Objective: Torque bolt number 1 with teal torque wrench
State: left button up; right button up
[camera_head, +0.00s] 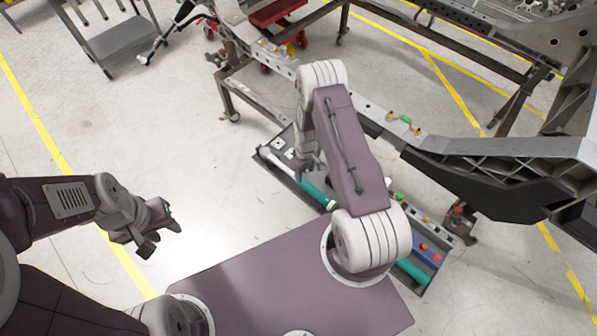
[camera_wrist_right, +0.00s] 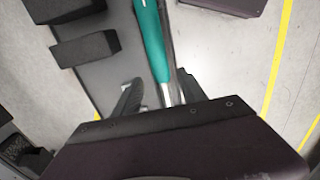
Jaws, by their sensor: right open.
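A teal torque wrench (camera_head: 314,192) lies in a long dark tool tray (camera_head: 283,172), partly covered by my right arm. In the right wrist view its teal handle (camera_wrist_right: 152,40) runs down into a bright metal shaft (camera_wrist_right: 170,85). My right gripper (camera_wrist_right: 160,95) is open, with one finger on each side of the shaft; I cannot tell whether they touch it. In the head view my right gripper (camera_head: 308,163) is over the tray's left part. My left gripper (camera_head: 158,230) appears open and empty above the floor. I cannot pick out bolt number 1 on the chassis (camera_head: 500,150).
A second teal handle (camera_head: 412,271) lies at the tray's near right end, beside a blue bin (camera_head: 428,252) with red pieces. A metal fixture frame (camera_head: 232,100) stands behind the tray. A grey cart (camera_head: 125,42) stands far left. The floor at left is clear.

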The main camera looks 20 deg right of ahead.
aim_at(305, 182)
jog(key=shift+d, duration=0.15)
jog(key=shift+s+f+b, duration=0.15)
jog(key=shift+f+b, duration=0.45)
jog(key=shift+b, duration=0.05)
notch_tip(305, 182, down, 9)
jog(key=b, duration=0.7)
jog(key=shift+r, duration=0.1)
grip_shut()
dwell(0.3)
jog(key=shift+r, duration=0.2)
